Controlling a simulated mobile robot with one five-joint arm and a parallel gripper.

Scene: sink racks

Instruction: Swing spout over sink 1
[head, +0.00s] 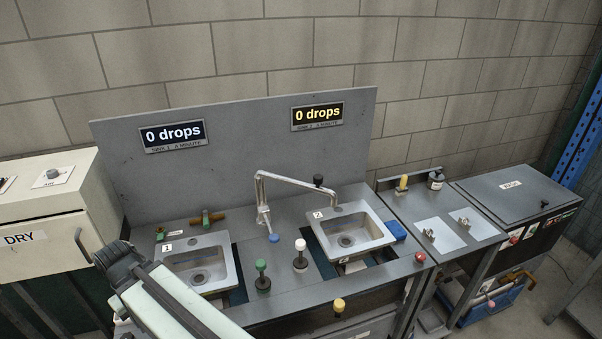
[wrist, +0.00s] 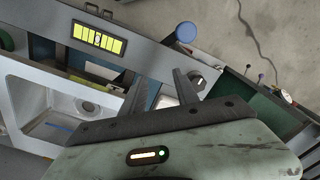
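The metal spout (head: 292,181) rises from a post between the two sinks and reaches right, its end over the back edge of sink 2 (head: 378,222). A black knob (head: 318,181) sits near its end. Sink 1 (head: 171,262) is at the left, partly hidden by my arm. My gripper (wrist: 160,78) shows in the wrist view with its two fingers apart and nothing visibly held. In the head view I cannot make out its fingers. A sink basin (wrist: 35,85) shows at the left in the wrist view; I cannot tell which sink it is.
A back panel carries two displays reading 0 drops, for sink 1 (head: 173,135) and sink 2 (head: 317,115). A cabinet marked DRY (head: 35,250) is at the left. In the wrist view a blue disc (wrist: 186,32) lies beyond the fingers.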

